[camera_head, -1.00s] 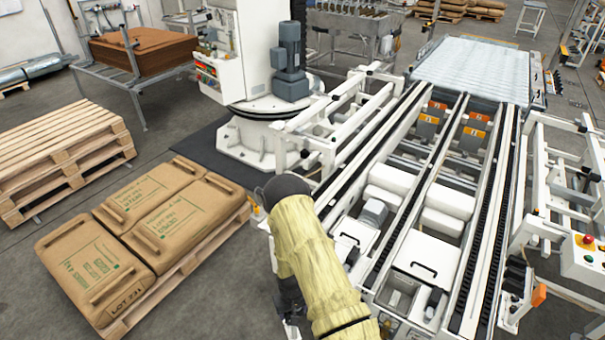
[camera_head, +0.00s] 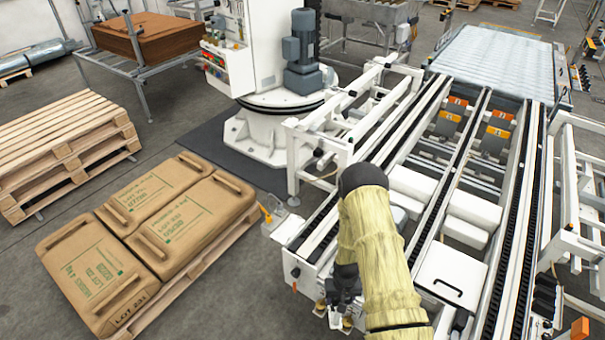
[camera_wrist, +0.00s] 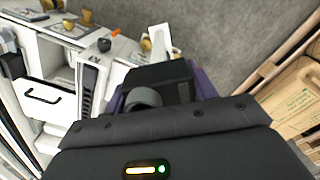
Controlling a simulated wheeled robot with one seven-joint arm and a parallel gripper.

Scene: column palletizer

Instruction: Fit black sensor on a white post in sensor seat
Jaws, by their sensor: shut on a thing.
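My gripper (camera_head: 344,290) hangs at the near left end of the conveyor frame, partly hidden by my sleeved arm. In the wrist view my gripper (camera_wrist: 160,88), with purple fingers, is shut on a black block-shaped thing with a grey round part, which I take for the black sensor (camera_wrist: 158,73). Its lower part is hidden by the gripper body. A white upright part (camera_wrist: 160,39) with a brass-coloured piece beside it shows just beyond the held thing; I cannot tell whether it is the post with the sensor seat. No contact between them can be made out.
The roller conveyor (camera_head: 490,62) and its rails fill the right. Sacks (camera_head: 185,225) lie on a pallet at the left, with stacked empty pallets (camera_head: 65,150) behind. A white machine column (camera_head: 262,50) stands at the back.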

